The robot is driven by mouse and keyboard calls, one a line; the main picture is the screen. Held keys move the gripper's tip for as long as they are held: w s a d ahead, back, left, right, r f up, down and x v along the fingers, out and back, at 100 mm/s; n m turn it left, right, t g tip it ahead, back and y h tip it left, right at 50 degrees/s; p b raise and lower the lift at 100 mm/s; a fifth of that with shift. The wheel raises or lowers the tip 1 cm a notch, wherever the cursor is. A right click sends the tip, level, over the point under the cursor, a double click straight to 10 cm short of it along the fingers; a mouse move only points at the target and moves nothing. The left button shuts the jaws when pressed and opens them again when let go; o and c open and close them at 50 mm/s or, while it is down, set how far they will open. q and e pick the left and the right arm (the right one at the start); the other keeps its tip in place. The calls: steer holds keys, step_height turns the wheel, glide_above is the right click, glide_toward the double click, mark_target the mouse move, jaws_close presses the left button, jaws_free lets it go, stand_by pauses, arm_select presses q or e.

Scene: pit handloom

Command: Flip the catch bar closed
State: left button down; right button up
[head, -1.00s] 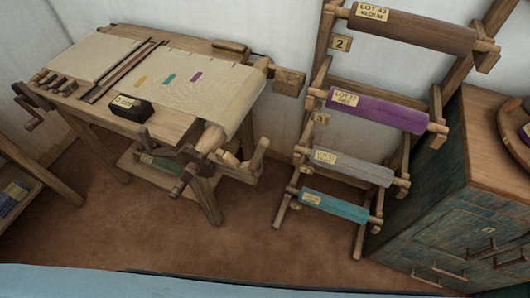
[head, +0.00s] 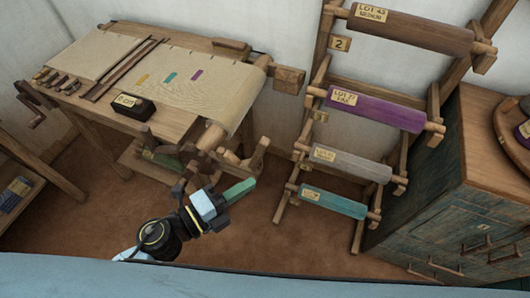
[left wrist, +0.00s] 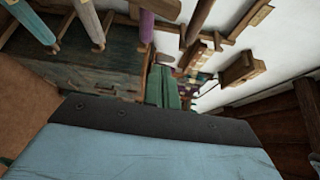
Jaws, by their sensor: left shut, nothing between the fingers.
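The handloom (head: 165,120) stands at the left in the head view, with pale cloth running over its front roller (head: 214,137). Several wooden parts cluster around the roller end, including an upright wooden arm (head: 259,154). I cannot tell for sure which of them is the catch bar, and my arm partly covers this area. My left gripper (head: 238,190) has green fingers, shut and empty, in front of and below the roller end, apart from the upright arm. Its green fingers also show in the left wrist view (left wrist: 163,87). My right gripper is not in view.
A rack at the right holds several cloth rolls, among them a purple roll (head: 375,109) and a teal roll (head: 333,201). A blue-green cabinet (head: 440,215) stands right of it. A dark block (head: 130,108) sits on the loom. Brown floor (head: 270,235) is clear between loom and rack.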

mark_target(258, 156)
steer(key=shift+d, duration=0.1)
arm_select(q)
steer(key=p+x, duration=0.2)
steer(key=x, duration=0.8)
steer(key=shift+w+a+r+b, duration=0.1)
steer(key=shift+w+a, duration=0.25)
steer(key=shift+a, duration=0.2)
steer(key=shift+w+a+b, duration=0.15)
steer(key=shift+w+a, duration=0.15)
steer(key=shift+a, duration=0.3)
steer(key=shift+w+a+r+b, duration=0.1)
steer(key=shift+w+a, duration=0.25)
steer(key=shift+a, duration=0.2)
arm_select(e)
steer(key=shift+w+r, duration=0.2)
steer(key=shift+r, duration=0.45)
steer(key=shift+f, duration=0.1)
